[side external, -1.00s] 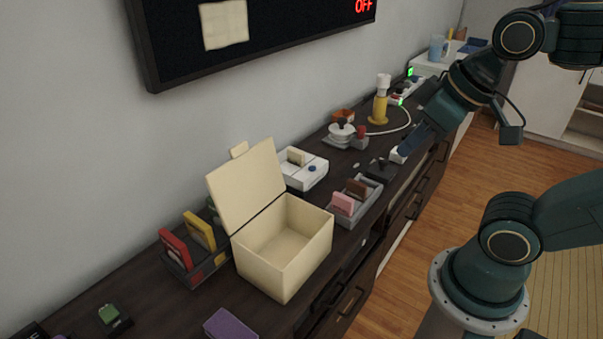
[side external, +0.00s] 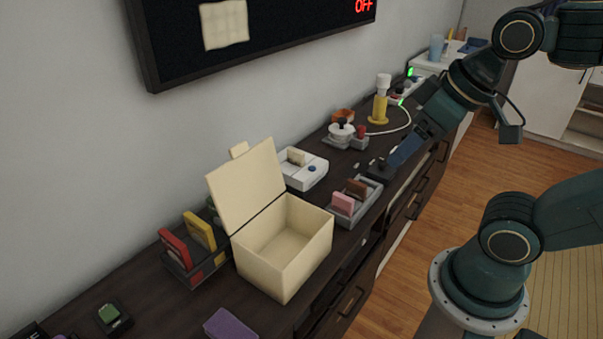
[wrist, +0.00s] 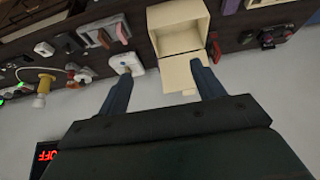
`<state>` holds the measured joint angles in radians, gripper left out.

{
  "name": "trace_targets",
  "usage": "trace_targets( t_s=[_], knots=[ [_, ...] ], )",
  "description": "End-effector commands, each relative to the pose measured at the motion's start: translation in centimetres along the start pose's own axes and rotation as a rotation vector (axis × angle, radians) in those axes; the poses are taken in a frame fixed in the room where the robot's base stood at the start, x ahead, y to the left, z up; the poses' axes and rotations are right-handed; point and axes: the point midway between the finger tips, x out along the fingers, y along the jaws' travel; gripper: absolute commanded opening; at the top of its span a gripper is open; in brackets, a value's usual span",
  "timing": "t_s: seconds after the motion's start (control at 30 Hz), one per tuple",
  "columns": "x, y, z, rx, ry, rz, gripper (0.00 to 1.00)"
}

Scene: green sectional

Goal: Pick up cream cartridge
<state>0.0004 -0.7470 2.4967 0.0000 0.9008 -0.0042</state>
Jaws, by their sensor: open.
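The cream cartridge (side external: 296,157) stands in the slot of a white console (side external: 307,175) on the dark cabinet top, behind and right of the open cream box. In the wrist view the white console (wrist: 126,63) shows by the left finger, and the cartridge is too small to make out clearly there. My gripper (side external: 396,162) is to the right of the console, near a dark joystick, apart from the cartridge. In the wrist view my gripper (wrist: 161,74) has its two fingers wide apart with nothing between them.
The open cream box (side external: 283,245) with raised lid stands left of the console. A grey tray (side external: 352,215) holds a pink and a brown cartridge in front. A dark joystick (side external: 379,169) and a yellow-and-white bottle-like object (side external: 381,102) stand to the right. A dark rack (side external: 190,270) holds cartridges at left.

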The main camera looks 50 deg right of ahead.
Motion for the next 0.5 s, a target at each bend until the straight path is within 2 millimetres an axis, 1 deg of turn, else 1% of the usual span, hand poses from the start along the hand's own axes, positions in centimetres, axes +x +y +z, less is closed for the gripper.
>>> trace_targets(
  t_s=[0.17, 0.27, 0.37, 0.5],
  knots=[
    [-0.1, 0.2, -1.2, -0.032, -0.012, 0.004, 0.67],
    [-0.3, 0.4, -2.6, -0.072, -0.026, 0.007, 0.67],
    [-0.3, 0.7, -4.4, -0.126, -0.044, 0.011, 0.67],
    [-0.2, 1.3, -7.5, -0.219, -0.075, 0.013, 0.67]
  ],
)
